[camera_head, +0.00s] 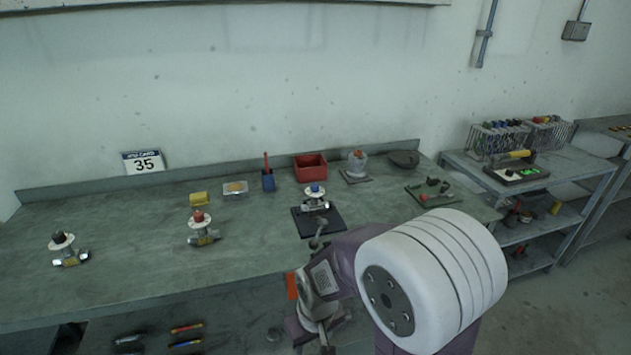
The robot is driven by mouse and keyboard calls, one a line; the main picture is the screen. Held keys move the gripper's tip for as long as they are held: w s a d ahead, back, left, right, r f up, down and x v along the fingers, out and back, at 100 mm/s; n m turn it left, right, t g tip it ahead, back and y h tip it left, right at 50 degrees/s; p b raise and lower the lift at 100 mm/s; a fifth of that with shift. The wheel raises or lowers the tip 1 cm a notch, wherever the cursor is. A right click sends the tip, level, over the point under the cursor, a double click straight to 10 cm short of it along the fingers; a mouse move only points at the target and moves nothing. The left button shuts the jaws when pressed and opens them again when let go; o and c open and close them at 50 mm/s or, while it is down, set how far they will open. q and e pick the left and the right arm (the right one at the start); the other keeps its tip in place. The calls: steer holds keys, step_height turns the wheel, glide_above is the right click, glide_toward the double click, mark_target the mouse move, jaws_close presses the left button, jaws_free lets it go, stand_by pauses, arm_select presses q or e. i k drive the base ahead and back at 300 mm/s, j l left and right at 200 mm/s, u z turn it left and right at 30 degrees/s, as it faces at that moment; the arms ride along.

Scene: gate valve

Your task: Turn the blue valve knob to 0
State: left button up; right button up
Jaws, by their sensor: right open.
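The valve with the blue knob (315,188) stands on a black mat (333,217) near the middle of the bench. It has a pale round dial under the knob and a metal body. The dial markings are too small to read, so the knob's setting cannot be told. My right gripper (317,308) is open, in front of the bench's front edge, nearer to me than the valve and apart from it. My right arm partly hides the gripper and the bench's front. My left gripper is not in view.
A red-knobbed valve (198,227) and a dark-knobbed valve (65,248) stand to the left. Bare bench lies between the valves.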

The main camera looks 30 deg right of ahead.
mark_target(314, 187)
steer(key=i+l+z, duration=0.15)
steer(key=l, duration=0.25)
steer(key=i+l+z, duration=0.1)
steer(key=l, duration=0.3)
steer(key=i+l+z, duration=0.15)
steer(key=l, duration=0.25)
steer(key=i, duration=0.1)
